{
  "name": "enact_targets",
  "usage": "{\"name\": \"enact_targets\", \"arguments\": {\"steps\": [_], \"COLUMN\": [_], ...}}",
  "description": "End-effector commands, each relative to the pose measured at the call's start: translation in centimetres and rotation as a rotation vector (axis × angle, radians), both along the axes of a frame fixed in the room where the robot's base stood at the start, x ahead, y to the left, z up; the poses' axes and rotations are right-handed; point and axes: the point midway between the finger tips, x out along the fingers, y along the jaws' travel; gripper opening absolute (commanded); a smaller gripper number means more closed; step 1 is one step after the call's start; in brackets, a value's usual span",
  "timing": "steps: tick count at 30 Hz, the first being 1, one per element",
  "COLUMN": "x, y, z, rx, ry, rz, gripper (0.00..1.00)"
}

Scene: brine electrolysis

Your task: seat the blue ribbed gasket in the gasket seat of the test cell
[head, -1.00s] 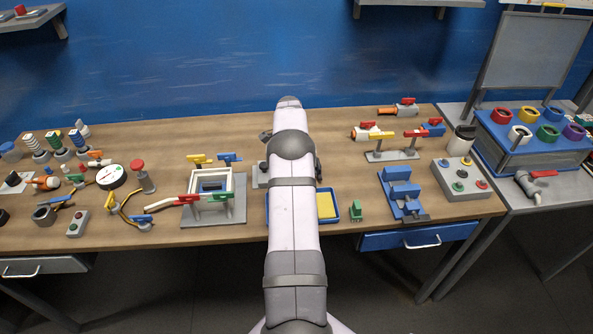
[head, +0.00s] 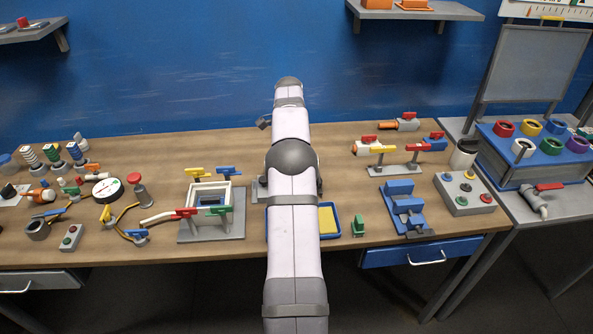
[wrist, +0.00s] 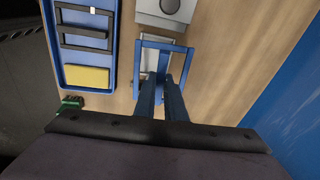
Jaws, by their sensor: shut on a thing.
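In the wrist view, the blue gasket (wrist: 178,45) is a thin rectangular frame held at the tips of my gripper (wrist: 160,82). The narrow fingers are shut on its near side, and wood and a pale grey plate show through and beside its opening. It appears above the table, but its exact height is unclear. In the head view, my arm hides the gasket and fingertips. A white square frame (head: 236,196) on a grey base stands left of my arm, with coloured levers around it. I cannot tell for certain whether it is the test cell; no gasket seat is clearly seen.
A blue tray (wrist: 107,70) holds dark frames and a yellow pad (wrist: 86,77). A grey block (wrist: 168,10) with a round top part lies beyond the gasket. A green piece (head: 358,226) stands beside the tray. A blue stepped fixture (head: 402,200) stands farther right.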

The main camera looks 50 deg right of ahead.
Motion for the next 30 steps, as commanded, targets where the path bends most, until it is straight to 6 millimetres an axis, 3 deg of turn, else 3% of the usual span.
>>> {"name": "enact_targets", "arguments": {"steps": [4, 14, 24, 30], "x": [0.0, 0.6, 7.2, 8.9], "y": [0.0, 0.5, 6.5, 8.5], "z": [0.9, 1.2, 3.5, 4.3], "rx": [-0.001, 0.004, 0.019, 0.023], "ry": [-0.001, 0.005, 0.025, 0.031], "rz": [0.000, 0.013, 0.158, 0.202], "gripper": [0.00, 0.00, 0.00, 0.00]}}
